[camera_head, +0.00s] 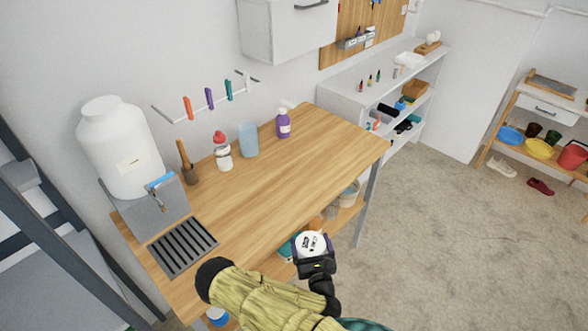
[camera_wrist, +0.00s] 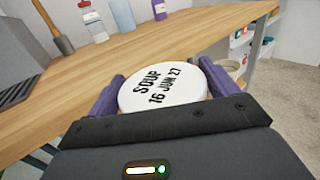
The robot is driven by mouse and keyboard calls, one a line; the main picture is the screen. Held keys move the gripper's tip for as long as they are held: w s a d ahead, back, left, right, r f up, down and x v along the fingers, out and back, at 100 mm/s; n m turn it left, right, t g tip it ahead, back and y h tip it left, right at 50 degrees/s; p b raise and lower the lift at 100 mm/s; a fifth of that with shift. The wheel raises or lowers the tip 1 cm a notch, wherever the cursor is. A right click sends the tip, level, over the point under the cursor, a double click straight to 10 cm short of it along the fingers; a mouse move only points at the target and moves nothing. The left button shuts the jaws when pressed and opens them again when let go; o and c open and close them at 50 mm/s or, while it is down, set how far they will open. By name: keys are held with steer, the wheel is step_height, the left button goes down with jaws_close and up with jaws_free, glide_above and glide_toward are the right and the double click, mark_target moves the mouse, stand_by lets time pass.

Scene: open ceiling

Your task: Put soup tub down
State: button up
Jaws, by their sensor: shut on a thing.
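The soup tub (camera_head: 311,243) has a round white lid; in the wrist view the lid (camera_wrist: 160,88) reads "SOUP 16 JUN 27". My gripper (camera_head: 314,256) is shut on the tub, with a purple finger on each side of it in the wrist view (camera_wrist: 162,95). The tub's lower part is hidden by my gripper. The tub is at the front edge of the wooden table (camera_head: 290,165); I cannot tell its height relative to the tabletop.
A white water dispenser (camera_head: 118,150) and a dark drip grate (camera_head: 182,247) are at the table's left. A brush (camera_head: 186,162), a red-capped bottle (camera_head: 222,152), a blue cup (camera_head: 248,140) and a purple spray bottle (camera_head: 283,125) line the back. The table's middle and right are clear.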

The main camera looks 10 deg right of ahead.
step_height(320, 180, up, 4)
steer(key=p, duration=0.2)
steer(key=shift+f+p, duration=0.15)
steer(key=shift+p, duration=0.25)
steer(key=shift+d+f, duration=0.1)
steer(key=shift+f, duration=0.05)
